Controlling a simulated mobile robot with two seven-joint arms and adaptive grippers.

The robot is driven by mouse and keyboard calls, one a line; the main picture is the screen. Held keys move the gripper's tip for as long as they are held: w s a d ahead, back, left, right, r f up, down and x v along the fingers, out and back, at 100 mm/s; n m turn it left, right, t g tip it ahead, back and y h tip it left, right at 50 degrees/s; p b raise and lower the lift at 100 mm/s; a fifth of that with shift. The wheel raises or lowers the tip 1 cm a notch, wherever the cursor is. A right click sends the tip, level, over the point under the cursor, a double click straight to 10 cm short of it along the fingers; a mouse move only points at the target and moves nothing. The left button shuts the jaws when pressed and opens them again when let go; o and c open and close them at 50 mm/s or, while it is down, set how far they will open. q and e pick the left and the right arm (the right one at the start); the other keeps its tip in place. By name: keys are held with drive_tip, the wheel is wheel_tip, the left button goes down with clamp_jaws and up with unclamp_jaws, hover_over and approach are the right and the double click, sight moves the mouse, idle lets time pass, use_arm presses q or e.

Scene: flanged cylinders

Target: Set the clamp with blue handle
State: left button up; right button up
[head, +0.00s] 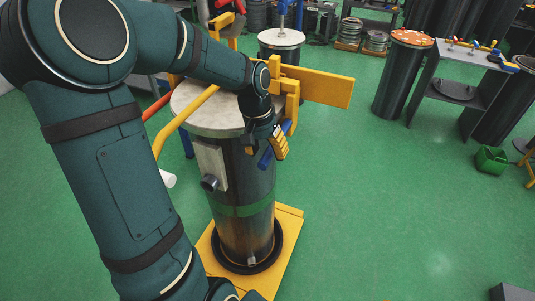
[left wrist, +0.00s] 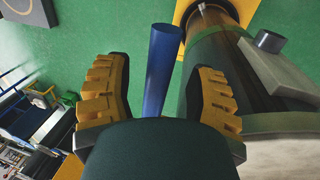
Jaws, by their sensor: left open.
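The blue handle (head: 265,158) of the clamp hangs beside the upper side of a dark flanged cylinder (head: 246,232) with a pale round lid (head: 200,112). My left gripper (head: 267,147) is at the lid's right edge, pointing down, its yellow-padded fingers open. In the left wrist view the blue handle (left wrist: 160,68) shows between the two spread fingers, nearer the left one. I cannot tell whether either finger touches it. The clamp's body is mostly hidden behind my gripper and wrist. My right gripper is not in view.
A yellow bracket with a plate (head: 320,87) rises behind my wrist. A yellow bar (head: 182,122) crosses the lid's left side. The cylinder stands on a yellow base (head: 287,232). A grey bench (head: 455,85) and green crate (head: 491,159) are at right. Green floor between is clear.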

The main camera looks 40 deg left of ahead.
use_arm(q)
drive_tip(key=shift+d+f, duration=0.15)
drive_tip(key=shift+f, duration=0.4)
clamp_jaws()
